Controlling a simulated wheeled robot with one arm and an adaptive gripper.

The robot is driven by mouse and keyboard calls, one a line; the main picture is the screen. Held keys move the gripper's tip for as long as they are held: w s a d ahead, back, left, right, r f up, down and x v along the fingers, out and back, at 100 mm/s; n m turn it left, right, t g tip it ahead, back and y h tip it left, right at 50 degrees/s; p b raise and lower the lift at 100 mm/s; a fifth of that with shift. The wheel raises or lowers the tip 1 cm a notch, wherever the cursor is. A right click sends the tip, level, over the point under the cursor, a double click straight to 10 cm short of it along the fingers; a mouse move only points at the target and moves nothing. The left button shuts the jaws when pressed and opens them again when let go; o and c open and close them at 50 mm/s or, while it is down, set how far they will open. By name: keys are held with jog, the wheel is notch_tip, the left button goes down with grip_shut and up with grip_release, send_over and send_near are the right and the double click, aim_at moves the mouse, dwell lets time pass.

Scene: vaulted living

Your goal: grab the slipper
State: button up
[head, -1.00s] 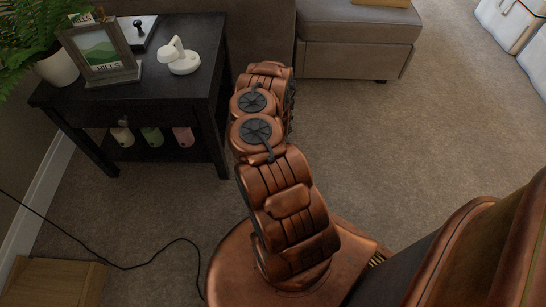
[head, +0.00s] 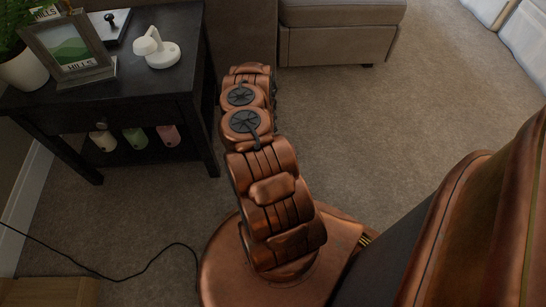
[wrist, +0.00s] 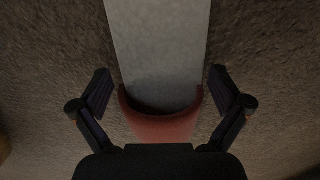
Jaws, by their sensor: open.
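The slipper (wrist: 160,45) shows in the wrist view as a long pale grey sole with a rounded red upper (wrist: 165,127) at its near end. It lies on the carpet and runs out of the top of the view. My gripper (wrist: 159,76) is open, with one dark finger on each side of the slipper. Gaps of carpet show between the fingers and its sides, and it is not held. In the head view my arm hides the gripper, and the slipper cannot be seen there.
A grey ottoman (head: 335,45) is at the back. A black cable (head: 120,277) lies at lower left. Carpet at right is clear.

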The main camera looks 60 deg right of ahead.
jog(key=shift+f, duration=0.25)
jog(key=c, duration=1.3)
jog(key=shift+r, duration=0.1)
